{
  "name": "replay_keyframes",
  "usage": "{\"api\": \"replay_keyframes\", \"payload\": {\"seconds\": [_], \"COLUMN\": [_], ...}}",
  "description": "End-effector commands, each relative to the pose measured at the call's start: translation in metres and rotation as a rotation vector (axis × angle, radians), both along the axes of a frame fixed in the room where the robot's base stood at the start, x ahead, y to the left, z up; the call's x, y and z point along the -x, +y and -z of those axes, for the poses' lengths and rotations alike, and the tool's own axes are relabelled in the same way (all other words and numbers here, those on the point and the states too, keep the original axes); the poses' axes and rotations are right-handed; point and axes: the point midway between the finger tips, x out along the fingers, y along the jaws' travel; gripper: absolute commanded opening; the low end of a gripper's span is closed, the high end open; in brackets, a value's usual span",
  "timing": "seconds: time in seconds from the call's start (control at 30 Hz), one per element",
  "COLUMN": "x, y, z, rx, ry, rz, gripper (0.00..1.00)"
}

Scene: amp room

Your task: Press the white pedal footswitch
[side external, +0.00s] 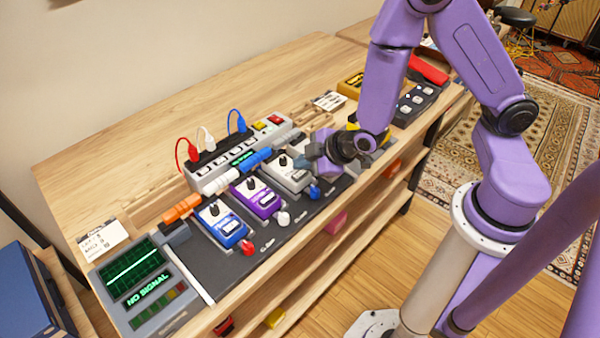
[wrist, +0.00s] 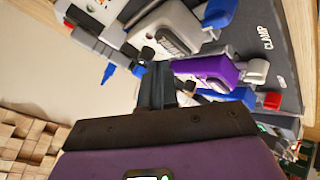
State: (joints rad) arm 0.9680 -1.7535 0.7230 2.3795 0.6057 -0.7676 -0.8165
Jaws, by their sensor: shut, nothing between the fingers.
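The white pedal (side external: 288,175) sits on the dark board, between the purple pedal (side external: 257,197) and my gripper (side external: 314,153). It has a black knob, a dark label and a blue clamp piece (side external: 314,192) at its front. In the wrist view, the white pedal (wrist: 172,30) is at the top, beyond the tips of my gripper (wrist: 157,66). My gripper is shut and empty, above the board beside the white pedal. I cannot tell the exact gap or whether they touch. The footswitch itself is too small to make out clearly.
The blue pedal (side external: 221,223) stands left of the purple one. A power strip (side external: 238,154) with red, white and blue cables runs behind. A screen (side external: 136,282) reading NO SIGNAL stands at the left end. A multi-switch unit (side external: 412,102) stands right. The rear wooden tabletop is mostly clear.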

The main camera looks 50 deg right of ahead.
Motion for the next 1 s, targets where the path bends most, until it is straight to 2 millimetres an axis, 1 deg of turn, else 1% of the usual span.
{"api": "replay_keyframes", "payload": {"seconds": [0.27,0.6,1.0], "x": [0.0001,0.0000,0.0000], "y": [0.0000,0.0000,0.0002], "z": [0.0003,0.0087,0.0091], "rx": [0.000,0.001,0.000], "ry": [0.000,0.001,0.000], "rz": [0.000,0.001,0.000], "gripper": [0.00,0.00,0.00]}}
